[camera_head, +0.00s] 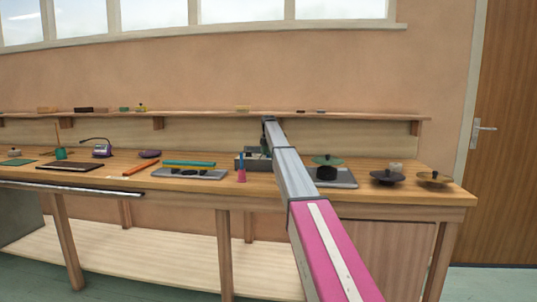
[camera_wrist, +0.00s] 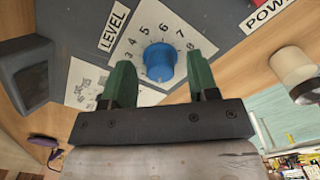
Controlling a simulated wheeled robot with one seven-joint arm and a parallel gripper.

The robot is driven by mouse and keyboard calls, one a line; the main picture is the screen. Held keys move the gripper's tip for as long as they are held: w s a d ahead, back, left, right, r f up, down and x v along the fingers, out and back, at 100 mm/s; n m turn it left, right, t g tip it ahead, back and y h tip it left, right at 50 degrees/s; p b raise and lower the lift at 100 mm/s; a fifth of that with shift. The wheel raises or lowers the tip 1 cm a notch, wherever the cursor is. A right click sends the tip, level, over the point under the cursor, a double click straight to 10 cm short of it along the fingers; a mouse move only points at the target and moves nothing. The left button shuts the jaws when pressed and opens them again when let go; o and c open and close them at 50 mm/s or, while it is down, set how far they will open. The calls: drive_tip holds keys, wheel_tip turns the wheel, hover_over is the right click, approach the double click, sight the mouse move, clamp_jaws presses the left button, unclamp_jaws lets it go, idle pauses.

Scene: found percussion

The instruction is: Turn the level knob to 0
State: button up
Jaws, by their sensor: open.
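The level knob (camera_wrist: 160,62) is a blue round knob on a white dial plate with printed numbers, under a LEVEL label (camera_wrist: 113,26), in the wrist view. My gripper (camera_wrist: 161,80) is open, with one green fingertip at the left and one at the right of the knob. The fingers look apart from it, and no contact shows. Numbers from about 3 to 8 are readable; the lower part of the dial is partly hidden by my gripper. I cannot make out where the knob points. In the head view my arm hides most of the device and the knob.
A dark block (camera_wrist: 25,72) juts out at the left of the dial. A cream cylinder (camera_wrist: 292,65) stands at the right, near a POWER label (camera_wrist: 268,14).

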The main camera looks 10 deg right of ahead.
wheel_tip(320, 180, up, 11)
idle(0.5)
drive_tip(key=shift+f, duration=0.1)
